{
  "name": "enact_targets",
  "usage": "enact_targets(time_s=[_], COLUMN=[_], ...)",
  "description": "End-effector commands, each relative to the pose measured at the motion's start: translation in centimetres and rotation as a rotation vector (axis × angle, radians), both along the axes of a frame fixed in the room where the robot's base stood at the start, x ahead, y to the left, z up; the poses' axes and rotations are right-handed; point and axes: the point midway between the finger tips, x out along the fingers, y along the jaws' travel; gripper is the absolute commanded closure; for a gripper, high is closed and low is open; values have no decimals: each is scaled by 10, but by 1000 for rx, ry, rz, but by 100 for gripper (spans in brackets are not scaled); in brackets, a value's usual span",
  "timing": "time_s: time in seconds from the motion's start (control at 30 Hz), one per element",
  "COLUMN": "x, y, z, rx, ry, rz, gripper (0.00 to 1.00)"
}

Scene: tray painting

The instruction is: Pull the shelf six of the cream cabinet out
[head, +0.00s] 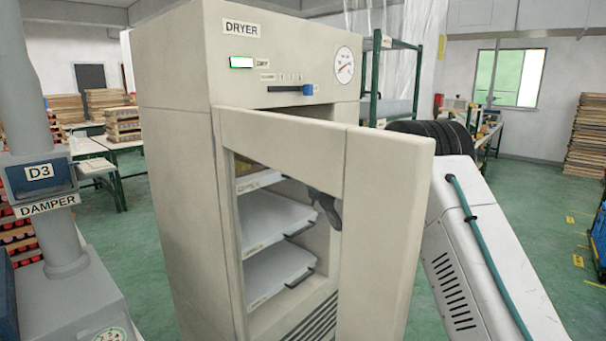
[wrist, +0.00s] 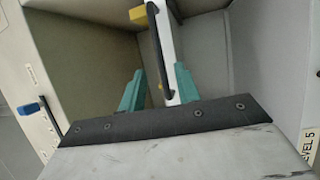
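The cream cabinet (head: 170,120), marked DRYER, stands in the middle of the head view with its door (head: 385,220) swung open. Several white shelves sit inside; the upper one (head: 256,182) is partly hidden by the door frame. In the tilted wrist view, a white shelf edge (wrist: 169,45) carries a dark bar handle (wrist: 156,45). My gripper's two teal fingers (wrist: 159,92) are open, one on each side of the handle's near end, with gaps showing. That shelf's label is not readable. A LEVEL 5 label (wrist: 310,143) shows at the right.
The open door stands between the head camera and my gripper, which shows only as a dark part inside the opening. A grey damper unit (head: 70,285) stands close at left. A green-framed rack (head: 390,85) is behind the cabinet.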

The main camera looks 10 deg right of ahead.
Motion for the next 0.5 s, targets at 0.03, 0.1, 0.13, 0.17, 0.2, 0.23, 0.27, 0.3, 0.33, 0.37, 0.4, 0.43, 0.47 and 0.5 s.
enact_targets(time_s=[0.03, 0.1, 0.13, 0.17, 0.2, 0.23, 0.27, 0.3, 0.33, 0.37, 0.4, 0.43, 0.47, 0.5], x=[5, 14, 19, 24, 31, 36, 40, 46, 50, 54, 58, 61, 63, 66], y=[2, 5, 6, 8, 9, 10, 11, 12, 13, 13, 14, 14, 15, 15], z=[0, 2, 3, 4, 5, 6, 6, 8, 9, 9, 9, 11, 11, 11], rx=[-2, -2, -2, -2, -2, -2, -1, -1, -1, 0, 0, -1, -1, -1], ry=[-3, -3, -3, -3, -2, -3, -1, -1, -1, 0, 0, -1, 0, 1], rz=[2, 2, 2, 2, 2, 1, 2, 2, 2, 1, 1, 1, 0, 0], gripper=[67, 67, 67, 67, 67, 67, 67, 67, 67, 67, 67, 67, 67, 67])
